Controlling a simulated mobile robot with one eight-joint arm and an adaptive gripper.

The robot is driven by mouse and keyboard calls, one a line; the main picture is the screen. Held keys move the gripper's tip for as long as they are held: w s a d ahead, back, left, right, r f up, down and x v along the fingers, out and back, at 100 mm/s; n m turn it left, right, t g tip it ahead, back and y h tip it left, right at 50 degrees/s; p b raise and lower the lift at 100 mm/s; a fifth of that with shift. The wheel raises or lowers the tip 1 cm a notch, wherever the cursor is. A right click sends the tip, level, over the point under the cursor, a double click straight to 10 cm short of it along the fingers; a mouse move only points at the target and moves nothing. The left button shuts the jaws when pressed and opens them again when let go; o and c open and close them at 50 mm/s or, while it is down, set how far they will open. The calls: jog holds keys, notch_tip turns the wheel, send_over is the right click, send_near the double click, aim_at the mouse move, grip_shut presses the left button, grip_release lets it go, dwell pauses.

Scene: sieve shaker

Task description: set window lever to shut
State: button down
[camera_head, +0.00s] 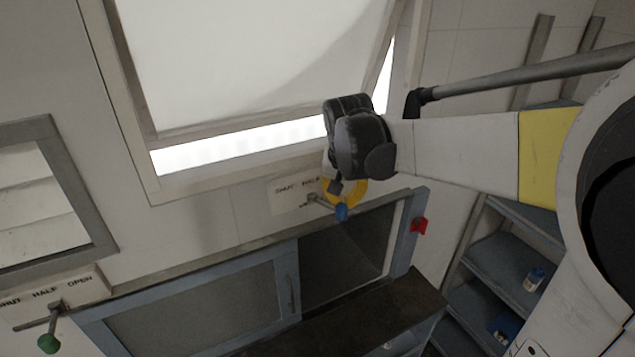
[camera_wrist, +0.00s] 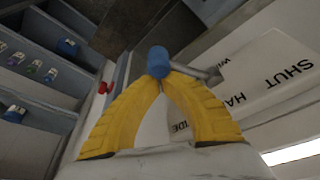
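The window lever is a grey arm with a blue knob (camera_head: 341,212), mounted below the tilted window (camera_head: 240,60). Its arm points right and slightly down in the head view. Its label plate (camera_head: 290,194) reads SHUT and HALF from the left; the rest is hidden behind my gripper. The window stands open, with a bright gap along its bottom. My gripper (camera_head: 343,190) has yellow fingers at the knob. In the wrist view the fingertips (camera_wrist: 164,80) come together right at the blue knob (camera_wrist: 158,62). The knob lies at the tips, not clearly between them.
A second lever with a green knob (camera_head: 48,343) sits at the lower left under another label. Below the window is a blue-framed cabinet (camera_head: 190,310) with a sliding glass door. A red part (camera_head: 419,226) is on its right post. Shelves with bottles (camera_head: 535,278) stand right.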

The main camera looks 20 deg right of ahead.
aim_at(336, 211)
jog(key=a+m, duration=0.1)
jog(key=s+m+b, duration=0.1)
jog(key=shift+s+a+m+g+h, duration=0.15)
jog(key=shift+a+m+g+h, duration=0.15)
jog(key=shift+a+m+h, duration=0.1)
jog(key=m, duration=0.1)
jog(key=a+m, duration=0.1)
jog(key=shift+s+a+m+g+b, duration=0.25)
jog(key=shift+s+m+g+b, duration=0.05)
jog(key=shift+s+m+b, duration=0.1)
jog(key=shift+a+m+g+h+b, duration=0.25)
jog(key=shift+a+m+g+b, duration=0.2)
jog(key=shift+a+m, duration=0.8)
jog(key=shift+a+m+g+h+b, duration=0.25)
jog(key=shift+a+m+g+b, duration=0.2)
jog(key=shift+a+m, duration=0.75)
jog(key=shift+d, duration=0.25)
